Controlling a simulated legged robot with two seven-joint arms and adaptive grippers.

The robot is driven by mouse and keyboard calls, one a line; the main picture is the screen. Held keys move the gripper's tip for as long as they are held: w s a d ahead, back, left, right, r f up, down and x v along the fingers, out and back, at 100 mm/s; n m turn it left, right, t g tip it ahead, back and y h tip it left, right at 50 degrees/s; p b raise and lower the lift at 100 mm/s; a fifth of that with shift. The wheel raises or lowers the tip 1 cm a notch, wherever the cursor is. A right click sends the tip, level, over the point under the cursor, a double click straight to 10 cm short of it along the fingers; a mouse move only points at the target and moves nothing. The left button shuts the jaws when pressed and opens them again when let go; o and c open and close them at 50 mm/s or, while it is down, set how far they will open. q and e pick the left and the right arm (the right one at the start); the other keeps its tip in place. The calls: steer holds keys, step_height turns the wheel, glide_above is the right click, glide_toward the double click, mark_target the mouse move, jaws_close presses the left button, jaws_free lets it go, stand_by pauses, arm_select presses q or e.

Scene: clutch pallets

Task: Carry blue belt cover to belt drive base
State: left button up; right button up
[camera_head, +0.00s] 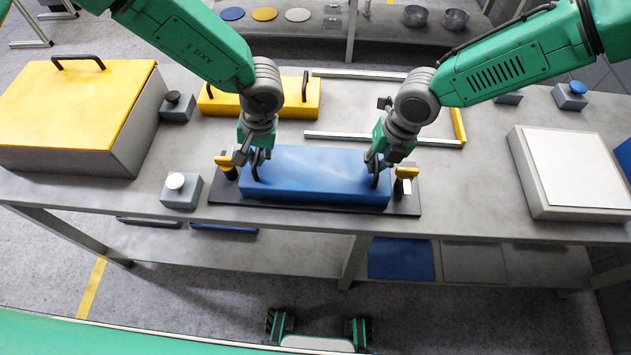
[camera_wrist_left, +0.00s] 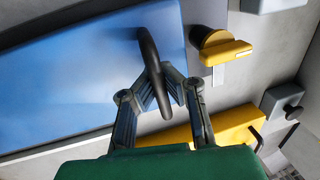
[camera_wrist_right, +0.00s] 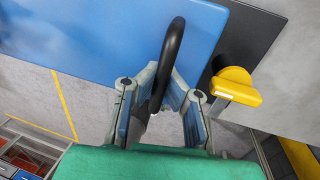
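The blue belt cover (camera_head: 315,172) is a long box with a black upright handle at each end. It sits over a black plate (camera_head: 300,208) at the table's front, with a yellow clamp at each end. My left gripper (camera_head: 254,158) is shut on the left handle, which also shows in the left wrist view (camera_wrist_left: 149,45). My right gripper (camera_head: 380,162) is shut on the right handle, also seen in the right wrist view (camera_wrist_right: 172,45). I cannot tell which thing is the belt drive base; the black plate is mostly hidden under the cover.
A yellow-lidded box (camera_head: 70,100) stands at the left and a white-topped box (camera_head: 570,170) at the right. A yellow cover (camera_head: 300,98) and silver rails (camera_head: 370,138) lie behind. Button boxes (camera_head: 180,192) stand nearby. The table between plate and white-topped box is clear.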

arm_select(q)
steer(key=o, duration=0.3)
steer(key=shift+a, duration=0.1)
arm_select(e)
steer(key=o, duration=0.5)
arm_select(q)
steer(key=shift+r, duration=0.1)
arm_select(e)
steer(key=shift+r, duration=0.1)
steer(key=shift+w+r, duration=0.1)
steer(key=shift+r, duration=0.15)
arm_select(q)
steer(key=r, duration=0.4)
steer(key=d+r, duration=0.1)
steer(key=r, duration=0.2)
steer(key=d+r, duration=0.1)
steer(key=r, duration=0.3)
steer(key=shift+d+r, duration=0.25)
steer(key=shift+r, duration=0.05)
arm_select(e)
steer(key=r, duration=0.3)
steer(key=d+r, duration=0.1)
steer(key=r, duration=0.3)
steer(key=d+r, duration=0.1)
steer(key=r, duration=0.3)
steer(key=shift+d, duration=0.15)
arm_select(q)
steer(key=shift+w, duration=0.1)
